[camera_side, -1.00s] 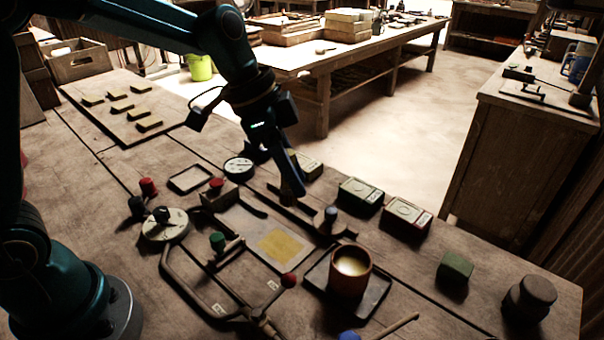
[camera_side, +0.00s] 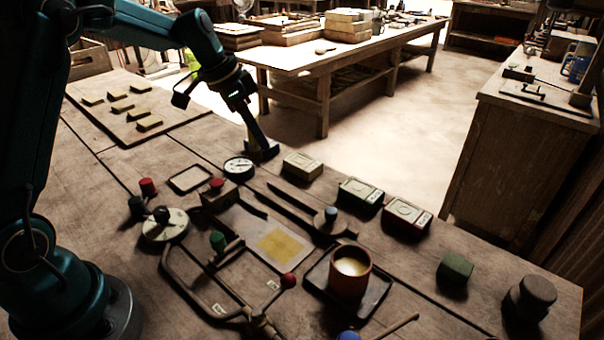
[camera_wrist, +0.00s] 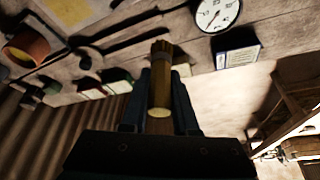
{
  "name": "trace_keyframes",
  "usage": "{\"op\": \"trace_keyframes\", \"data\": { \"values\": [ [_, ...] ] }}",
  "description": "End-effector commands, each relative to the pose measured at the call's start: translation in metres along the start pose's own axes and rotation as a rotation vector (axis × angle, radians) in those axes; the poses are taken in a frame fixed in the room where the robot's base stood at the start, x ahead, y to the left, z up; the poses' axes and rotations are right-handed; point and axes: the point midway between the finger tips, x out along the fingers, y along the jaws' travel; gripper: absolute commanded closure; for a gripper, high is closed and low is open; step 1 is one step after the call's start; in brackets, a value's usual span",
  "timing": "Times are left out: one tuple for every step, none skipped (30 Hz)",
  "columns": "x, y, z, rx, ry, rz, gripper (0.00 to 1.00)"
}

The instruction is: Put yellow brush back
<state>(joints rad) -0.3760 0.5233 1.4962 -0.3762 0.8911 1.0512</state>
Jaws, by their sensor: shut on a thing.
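In the wrist view my gripper (camera_wrist: 162,98) is shut on the yellow brush (camera_wrist: 159,82), a round yellow-brown piece between the two dark fingers. In the side view my gripper (camera_side: 262,142) is at the back edge of the bench, just above or in front of a small dark holder (camera_side: 268,153). The brush cannot be made out there. The dark holder with a pale label shows in the wrist view (camera_wrist: 237,57), to the right of the brush and apart from it in the picture.
A round white gauge (camera_side: 238,167) stands beside the holder. A pale block (camera_side: 302,166) and two lidded tins (camera_side: 360,195) line the back edge. A yellow tile patch (camera_side: 280,245), an orange cup (camera_side: 350,274) and a lever frame (camera_side: 222,290) occupy the front.

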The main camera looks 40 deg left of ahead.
Motion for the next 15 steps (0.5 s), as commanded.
{"op": "trace_keyframes", "data": {
  "values": [
    [0.012, 0.008, -0.007, 0.006, -0.002, 0.005, 1.0],
    [0.017, 0.012, -0.01, 0.007, -0.002, 0.005, 1.0],
    [0.024, 0.016, -0.015, 0.006, -0.002, 0.004, 1.0],
    [0.029, 0.019, -0.018, 0.007, -0.002, 0.003, 1.0],
    [0.034, 0.022, -0.021, 0.006, -0.002, 0.003, 1.0],
    [0.039, 0.025, -0.024, 0.006, -0.002, 0.002, 1.0],
    [0.042, 0.026, -0.026, 0.005, -0.001, 0.002, 1.0],
    [0.045, 0.028, -0.028, 0.004, 0.0, 0.001, 1.0],
    [0.048, 0.03, -0.03, 0.003, 0.0, 0.0, 1.0],
    [0.05, 0.031, -0.031, 0.002, 0.0, 0.0, 1.0],
    [0.051, 0.032, -0.032, 0.001, 0.0, 0.0, 1.0],
    [0.052, 0.032, -0.032, 0.0, 0.0, 0.0, 1.0],
    [0.055, 0.032, -0.032, 0.0, 0.0, 0.0, 1.0],
    [0.058, 0.032, -0.03, -0.001, -0.001, 0.001, 1.0],
    [0.063, 0.033, -0.028, -0.001, -0.002, 0.002, 1.0]
  ]
}}
